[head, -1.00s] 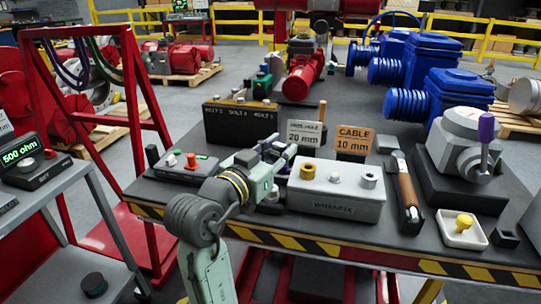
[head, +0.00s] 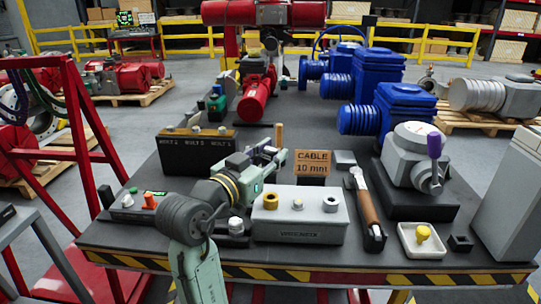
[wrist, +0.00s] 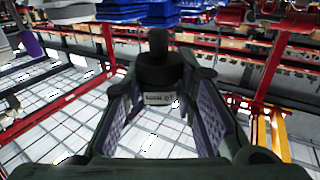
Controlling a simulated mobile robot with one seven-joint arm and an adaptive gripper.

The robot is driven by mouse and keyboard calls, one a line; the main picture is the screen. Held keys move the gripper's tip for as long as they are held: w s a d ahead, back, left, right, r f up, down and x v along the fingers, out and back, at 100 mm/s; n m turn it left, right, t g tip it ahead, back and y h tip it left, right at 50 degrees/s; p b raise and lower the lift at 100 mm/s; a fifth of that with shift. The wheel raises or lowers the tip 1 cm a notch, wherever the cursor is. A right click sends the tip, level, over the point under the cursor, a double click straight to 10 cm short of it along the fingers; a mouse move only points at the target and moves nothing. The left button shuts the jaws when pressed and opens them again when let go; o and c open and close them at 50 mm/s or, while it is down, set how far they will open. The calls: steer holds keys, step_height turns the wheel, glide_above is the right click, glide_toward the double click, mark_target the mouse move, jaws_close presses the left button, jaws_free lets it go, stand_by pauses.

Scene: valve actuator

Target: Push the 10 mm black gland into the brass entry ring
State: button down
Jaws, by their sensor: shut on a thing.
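The black gland (wrist: 158,68) stands between my fingertips in the wrist view, with a pale label band low on it. My gripper (wrist: 159,97) is shut on it, its purple-padded fingers on either side. In the head view my gripper (head: 270,157) is above the table, behind and slightly left of the grey box's brass ring; the gland cannot be made out there. The brass entry ring (head: 270,201) sits on the left of the grey box's (head: 298,230) top, its opening facing up. The gland and ring look apart.
A small light fitting (head: 297,204) and a grey ring (head: 331,199) share the box top. The "CABLE 10 mm" sign (head: 312,168) stands behind it. A wooden-handled tool (head: 367,208) lies right of it. A black rack (head: 195,150) stands behind my arm.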

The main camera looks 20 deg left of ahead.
steer(key=shift+f+b, duration=2.35)
steer(key=shift+f, duration=0.55)
steer(key=shift+f+b, duration=1.55)
steer(key=shift+f, duration=0.05)
steer(key=c, duration=1.2)
jaws_free()
steer(key=v, duration=1.2)
steer(key=shift+r, duration=0.1)
